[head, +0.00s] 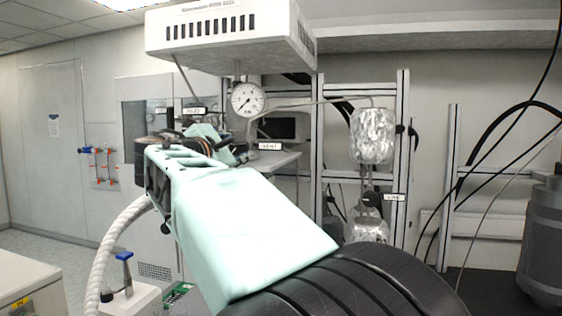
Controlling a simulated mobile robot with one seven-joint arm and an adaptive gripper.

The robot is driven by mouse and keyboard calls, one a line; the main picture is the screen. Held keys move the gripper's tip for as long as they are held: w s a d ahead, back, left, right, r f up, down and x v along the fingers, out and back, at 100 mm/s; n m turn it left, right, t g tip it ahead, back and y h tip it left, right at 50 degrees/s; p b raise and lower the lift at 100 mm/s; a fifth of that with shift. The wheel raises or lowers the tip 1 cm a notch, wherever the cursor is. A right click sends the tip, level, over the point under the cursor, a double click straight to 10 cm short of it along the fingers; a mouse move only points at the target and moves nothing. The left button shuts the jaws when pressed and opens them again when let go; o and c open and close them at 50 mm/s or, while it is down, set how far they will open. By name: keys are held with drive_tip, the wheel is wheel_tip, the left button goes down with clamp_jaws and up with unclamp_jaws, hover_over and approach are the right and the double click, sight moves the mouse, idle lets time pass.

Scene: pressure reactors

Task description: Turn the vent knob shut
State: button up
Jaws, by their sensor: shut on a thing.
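My pale green arm reaches from the bottom right to the upper left, and my gripper (228,150) is at its far end, just left of the VENT label (270,146). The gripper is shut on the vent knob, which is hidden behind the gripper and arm. I cannot tell how far the knob is turned. A round white pressure gauge (247,99) sits just above the gripper.
A white box (232,32) overhangs the gauge. A metal frame (319,150) stands to the right, with a foil-wrapped vessel (371,136) and a black knob (371,199) by the LINE label (394,197). A dark grey vessel (543,240) stands far right.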

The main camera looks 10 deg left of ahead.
drive_tip(key=m+b, duration=0.1)
drive_tip(key=m, duration=0.1)
drive_tip(key=m+b, duration=0.3)
drive_tip(key=shift+f+m, duration=0.25)
drive_tip(key=shift+m, duration=0.05)
drive_tip(key=shift+r+m+b, duration=0.15)
drive_tip(key=shift+m+b, duration=0.9)
drive_tip(key=shift+m, duration=0.75)
drive_tip(key=o, duration=1.2)
drive_tip(key=shift+r, duration=0.1)
drive_tip(key=shift+s, duration=0.1)
drive_tip(key=s, duration=0.8)
drive_tip(key=shift+a, duration=0.3)
